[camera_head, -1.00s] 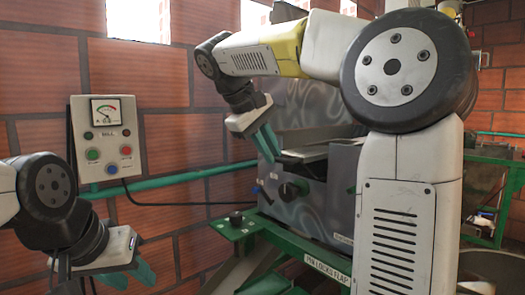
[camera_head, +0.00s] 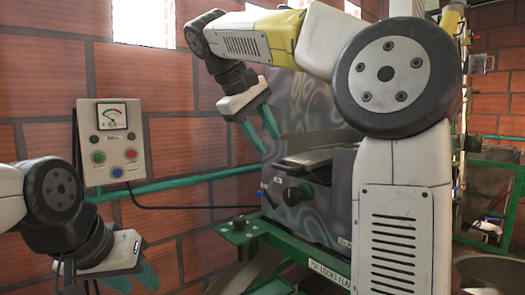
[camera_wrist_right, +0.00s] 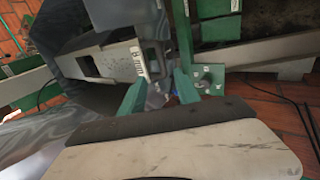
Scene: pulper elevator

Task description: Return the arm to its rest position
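My right arm fills the right of the head view, bent over at the top. Its gripper (camera_head: 259,130) hangs left of the grey machine's upper part, with green fingers spread and nothing between them. In the right wrist view the same gripper (camera_wrist_right: 158,92) shows its two fingers apart. My left gripper (camera_head: 132,283) is at the lower left below the control box. Its fingers are partly cut off by the frame edge and it is unclear how far apart they are.
A control box (camera_head: 112,163) with a gauge and buttons is on the brick wall. A green pipe (camera_head: 185,181) runs along the wall. The grey machine (camera_head: 318,210) with a dark knob stands on a green frame (camera_head: 275,236), close to my right arm.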

